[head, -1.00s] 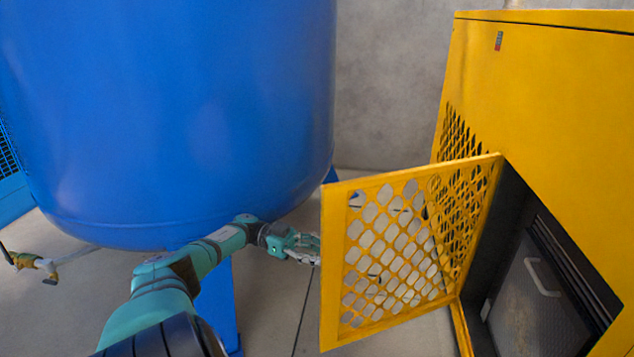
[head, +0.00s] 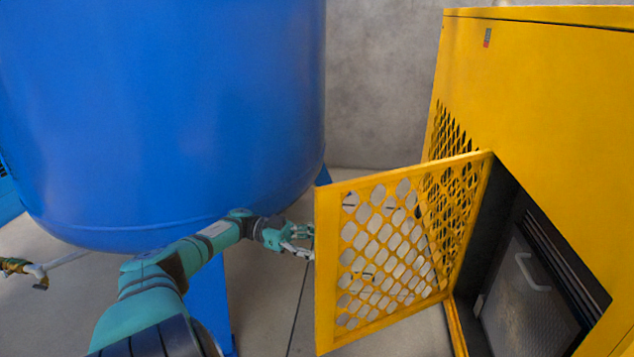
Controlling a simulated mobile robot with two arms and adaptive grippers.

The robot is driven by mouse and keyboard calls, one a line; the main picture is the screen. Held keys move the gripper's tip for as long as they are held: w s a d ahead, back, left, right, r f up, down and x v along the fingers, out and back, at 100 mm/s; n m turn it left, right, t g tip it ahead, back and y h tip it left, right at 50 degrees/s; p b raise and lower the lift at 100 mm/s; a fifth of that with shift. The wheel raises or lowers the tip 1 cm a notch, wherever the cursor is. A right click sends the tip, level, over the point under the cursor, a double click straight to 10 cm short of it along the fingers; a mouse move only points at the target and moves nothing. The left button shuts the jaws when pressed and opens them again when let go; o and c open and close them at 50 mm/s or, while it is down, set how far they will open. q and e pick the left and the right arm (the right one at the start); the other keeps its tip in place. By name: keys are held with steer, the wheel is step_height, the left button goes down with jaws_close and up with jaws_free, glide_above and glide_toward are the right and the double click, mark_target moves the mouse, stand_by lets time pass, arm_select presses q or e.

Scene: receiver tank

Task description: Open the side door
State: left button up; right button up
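The side door (head: 385,180) is a yellow panel with a diamond mesh. It stands swung out wide from the yellow cabinet (head: 540,110), hinged at its right edge. My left arm reaches in from the lower left. My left gripper (head: 302,240) is at the door's free left edge, with its fingertips close to or touching that edge; contact is not clear. The fingers appear spread apart, with nothing visible between them. My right gripper is not in view.
The cabinet opening shows a dark inner panel with a pale handle (head: 532,273). A large blue tank (head: 170,110) on blue legs stands at the left, close above my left arm. A pipe with a brass valve (head: 22,268) is at the far left. Grey floor shows between tank and door.

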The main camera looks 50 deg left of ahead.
arm_select(q)
step_height(320, 180, up, 8)
steer(key=shift+d+r, duration=0.1)
